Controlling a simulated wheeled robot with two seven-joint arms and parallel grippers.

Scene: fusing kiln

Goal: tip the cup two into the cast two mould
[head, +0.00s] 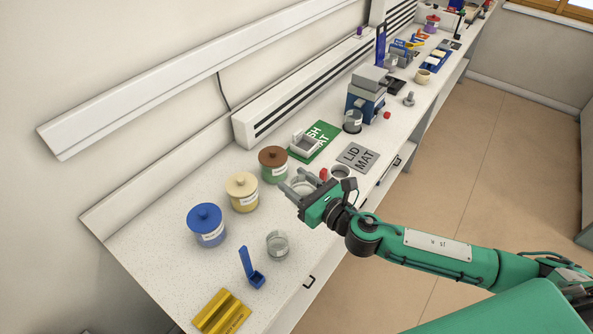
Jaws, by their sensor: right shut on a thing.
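My right gripper (296,183), on the green arm from the right, is over the bench near its front edge. It is shut on a small pale cup (304,187), mostly hidden by the fingers; I cannot read any mark on it. A clear glass cup (277,245) stands on the bench to the lower left of the gripper. A whitish block-like mould (304,144) sits on a green mat (322,137) beyond the gripper; its label is not readable. My left gripper is not in view.
Lidded jars in blue (208,228), cream (242,194) and brown-green (273,166) stand left of the gripper. A blue holder (254,277) and yellow rack (221,313) are nearer.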

